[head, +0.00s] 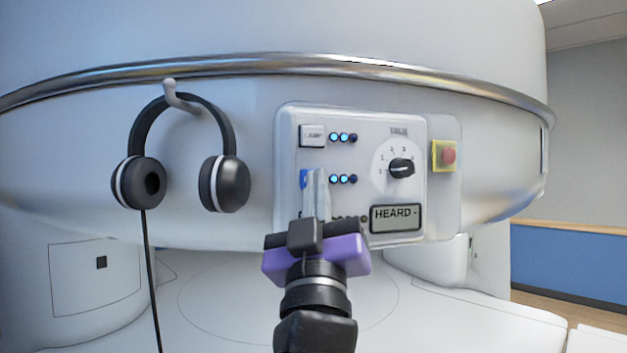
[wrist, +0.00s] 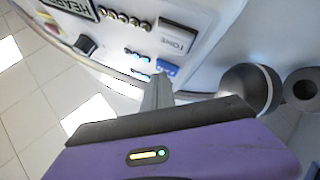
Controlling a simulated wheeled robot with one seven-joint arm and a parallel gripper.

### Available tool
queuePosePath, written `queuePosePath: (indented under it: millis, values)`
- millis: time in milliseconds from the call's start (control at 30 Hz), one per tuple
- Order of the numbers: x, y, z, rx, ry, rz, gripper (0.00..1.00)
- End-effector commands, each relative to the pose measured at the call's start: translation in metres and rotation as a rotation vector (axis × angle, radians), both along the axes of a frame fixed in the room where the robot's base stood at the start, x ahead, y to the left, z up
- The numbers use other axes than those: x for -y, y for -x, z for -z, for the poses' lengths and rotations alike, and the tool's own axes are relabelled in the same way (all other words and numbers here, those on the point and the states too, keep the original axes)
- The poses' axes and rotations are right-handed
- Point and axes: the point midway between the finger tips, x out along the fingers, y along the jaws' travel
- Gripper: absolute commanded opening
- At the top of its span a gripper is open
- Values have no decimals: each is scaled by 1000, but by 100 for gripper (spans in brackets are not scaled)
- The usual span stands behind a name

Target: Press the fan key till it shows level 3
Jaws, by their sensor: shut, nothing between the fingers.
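The blue key (head: 304,178), whose label I cannot read, sits on the panel under the key marked LAMP (head: 312,136); I take it as the fan key. Beside it, two lamps (head: 338,179) glow blue and the third is dark. My gripper (head: 316,178) is shut and empty, its fingertips in front of the key and hiding its right part. In the wrist view the blue key (wrist: 168,69) shows just past the fingertips (wrist: 160,78). Whether they touch it, I cannot tell.
A TONE key (wrist: 178,39) lies beyond the blue key in the wrist view. The panel also has a dial (head: 401,168), a HEARD display (head: 396,218) and a red button (head: 448,156). Headphones (head: 226,184) hang from a hook at the left.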

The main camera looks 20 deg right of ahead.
Motion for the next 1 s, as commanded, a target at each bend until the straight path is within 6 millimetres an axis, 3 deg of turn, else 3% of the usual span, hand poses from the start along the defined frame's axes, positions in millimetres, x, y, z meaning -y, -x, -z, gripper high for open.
queuePosePath:
  millis: [467,1000]
  values:
    - [0,-2,0,-2,-1,0,0]
    - [-2,16,1,-1,0,0,0]
